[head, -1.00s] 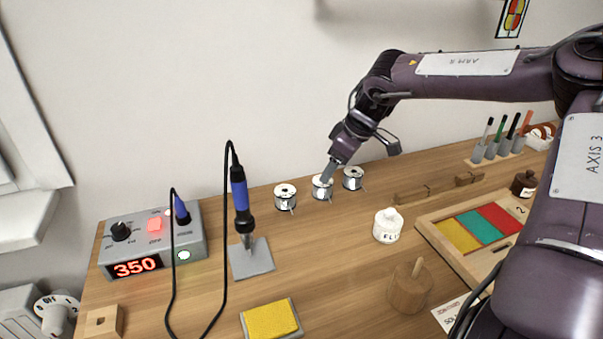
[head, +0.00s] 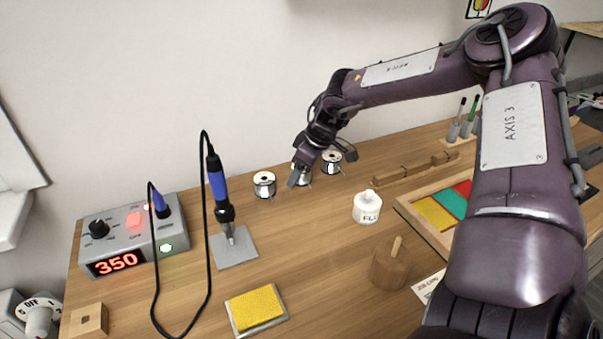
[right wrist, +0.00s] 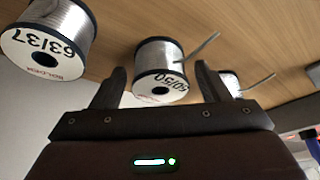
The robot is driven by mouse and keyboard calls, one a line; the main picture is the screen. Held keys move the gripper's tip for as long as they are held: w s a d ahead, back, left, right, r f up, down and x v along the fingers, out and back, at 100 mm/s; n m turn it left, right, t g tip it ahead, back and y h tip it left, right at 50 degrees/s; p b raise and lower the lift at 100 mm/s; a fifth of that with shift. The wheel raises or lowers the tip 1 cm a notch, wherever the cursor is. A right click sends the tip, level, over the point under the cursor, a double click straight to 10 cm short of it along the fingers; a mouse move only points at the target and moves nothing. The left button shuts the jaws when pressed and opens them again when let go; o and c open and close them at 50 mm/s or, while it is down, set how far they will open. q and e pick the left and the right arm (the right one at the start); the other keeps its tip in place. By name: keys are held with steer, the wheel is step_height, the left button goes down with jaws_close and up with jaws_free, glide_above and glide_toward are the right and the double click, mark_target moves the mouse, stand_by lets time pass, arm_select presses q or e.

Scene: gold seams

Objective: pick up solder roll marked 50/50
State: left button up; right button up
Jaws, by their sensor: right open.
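Three silver solder rolls stand in a row by the wall. In the right wrist view the roll marked 50/50 (right wrist: 160,72) is the middle one, lying ahead between my fingertips. The roll marked 63/37 (right wrist: 45,42) is at the left of that view. A third roll (right wrist: 232,84) is partly hidden behind my right finger. My right gripper (right wrist: 160,88) is open and empty. In the head view my right gripper (head: 297,178) is at the middle roll and hides much of it. The outer rolls show to its left (head: 264,184) and right (head: 331,163). My left gripper is out of view.
A soldering iron (head: 219,190) stands on a grey plate left of the rolls, beside the station (head: 130,240) reading 350. A white jar (head: 367,208), wooden blocks (head: 410,168) and a yellow sponge (head: 255,307) are nearby. Bare wood lies in front of the rolls.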

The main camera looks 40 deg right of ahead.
steer(key=shift+c, duration=0.4)
steer(key=c, duration=1.2)
steer(key=shift+c, duration=0.5)
steer(key=shift+r, duration=0.15)
